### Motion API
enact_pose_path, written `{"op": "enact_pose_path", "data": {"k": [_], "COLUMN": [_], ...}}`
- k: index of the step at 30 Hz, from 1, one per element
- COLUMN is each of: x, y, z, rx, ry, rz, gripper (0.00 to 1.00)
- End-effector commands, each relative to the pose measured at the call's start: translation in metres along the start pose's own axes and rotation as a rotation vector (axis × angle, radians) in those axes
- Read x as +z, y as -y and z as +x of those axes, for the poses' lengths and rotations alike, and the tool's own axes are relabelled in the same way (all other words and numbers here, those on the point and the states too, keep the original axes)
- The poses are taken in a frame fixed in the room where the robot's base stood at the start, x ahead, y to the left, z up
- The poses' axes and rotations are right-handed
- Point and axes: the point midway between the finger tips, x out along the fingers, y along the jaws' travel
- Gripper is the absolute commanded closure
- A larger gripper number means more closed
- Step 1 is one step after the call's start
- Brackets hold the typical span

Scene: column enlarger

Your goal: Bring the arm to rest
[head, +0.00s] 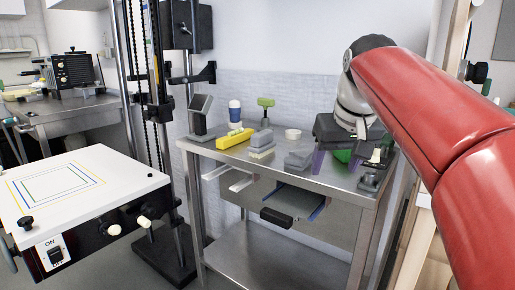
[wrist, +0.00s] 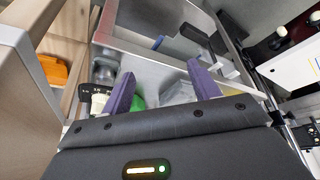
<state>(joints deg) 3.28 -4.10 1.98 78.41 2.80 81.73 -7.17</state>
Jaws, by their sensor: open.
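My red arm (head: 435,115) reaches in from the right in the head view and bends down at its grey joint. My gripper (head: 336,165) points down over the right end of the steel table (head: 235,155). Its two purple fingers stand apart, with no object clearly held between them. In the wrist view my gripper (wrist: 162,75) also shows spread fingers. A green object (wrist: 138,103) lies beyond the left finger there, and a clear or grey block (wrist: 178,92) beside the right one. The gripper body partly hides both, and I cannot tell whether the fingers touch anything.
An open drawer (head: 292,202) juts from the table front.

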Motion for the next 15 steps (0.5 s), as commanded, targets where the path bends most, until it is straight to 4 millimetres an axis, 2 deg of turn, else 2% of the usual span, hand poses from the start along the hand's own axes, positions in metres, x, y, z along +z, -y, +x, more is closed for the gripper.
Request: {"op": "enact_pose_path", "data": {"k": [5, 7, 12, 15], "x": [0.061, 0.094, 0.175, 0.217], "y": [0.007, 0.010, 0.015, 0.018], "z": [0.014, 0.025, 0.064, 0.087], "rx": [0.016, 0.023, 0.034, 0.038], "ry": [-0.017, -0.027, -0.050, -0.059], "rz": [0.024, 0.038, 0.067, 0.081], "gripper": [0.39, 0.39, 0.39, 0.39]}}
